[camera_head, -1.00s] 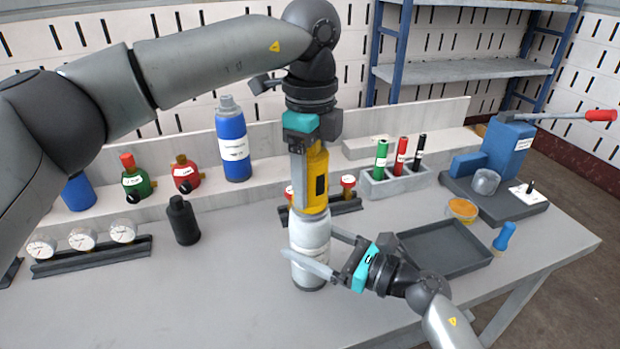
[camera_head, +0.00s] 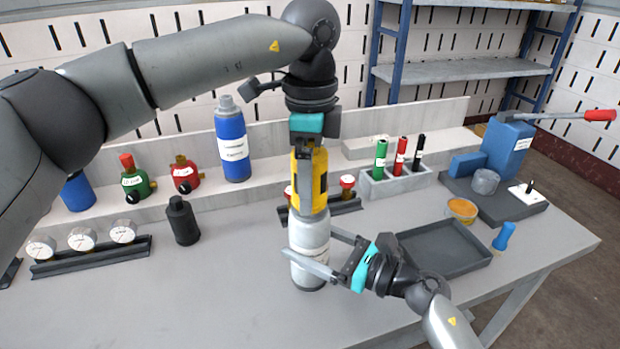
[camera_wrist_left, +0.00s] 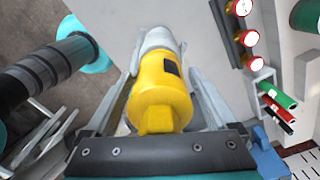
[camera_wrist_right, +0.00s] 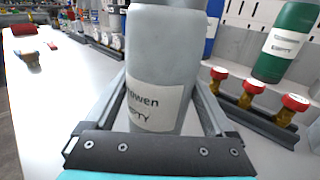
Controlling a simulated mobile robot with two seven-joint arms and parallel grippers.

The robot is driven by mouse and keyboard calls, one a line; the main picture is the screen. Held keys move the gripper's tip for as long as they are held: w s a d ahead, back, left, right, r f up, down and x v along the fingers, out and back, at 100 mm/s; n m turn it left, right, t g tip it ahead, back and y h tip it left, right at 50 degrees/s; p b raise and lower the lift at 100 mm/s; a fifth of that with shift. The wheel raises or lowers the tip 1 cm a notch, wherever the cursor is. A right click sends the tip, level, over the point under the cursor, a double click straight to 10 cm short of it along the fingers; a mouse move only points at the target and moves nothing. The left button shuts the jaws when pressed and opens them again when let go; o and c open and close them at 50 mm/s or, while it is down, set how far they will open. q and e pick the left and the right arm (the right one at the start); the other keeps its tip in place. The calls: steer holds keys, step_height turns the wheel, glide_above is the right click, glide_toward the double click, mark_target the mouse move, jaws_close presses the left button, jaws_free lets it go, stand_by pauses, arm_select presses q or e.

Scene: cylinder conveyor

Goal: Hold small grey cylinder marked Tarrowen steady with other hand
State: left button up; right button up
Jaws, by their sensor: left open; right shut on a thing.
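The small grey cylinder (camera_head: 309,252) stands upright on the bench. Its label, partly hidden, reads "...owen EMPTY" in the right wrist view (camera_wrist_right: 155,85). My right gripper (camera_head: 322,262) is shut around its body from the right. A yellow device (camera_head: 309,182) with a dark panel sits upright on top of the cylinder. It fills the middle of the left wrist view (camera_wrist_left: 158,92), with the grey cylinder beyond it. My left gripper (camera_head: 308,150) is open above, its fingers on either side of the yellow device.
Pressure gauges on a rail (camera_head: 82,240) and a black bottle (camera_head: 183,222) stand to the left. A dark tray (camera_head: 445,248) lies close on the right, behind my right wrist. A rail with red-topped valves (camera_head: 347,190) is behind the cylinder. Bench front left is clear.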

mark_target(320, 155)
arm_select(q)
steer(key=shift+r, duration=1.3)
steer(key=m, duration=0.4)
steer(key=shift+m, duration=1)
steer(key=m, duration=0.4)
steer(key=shift+m, duration=1)
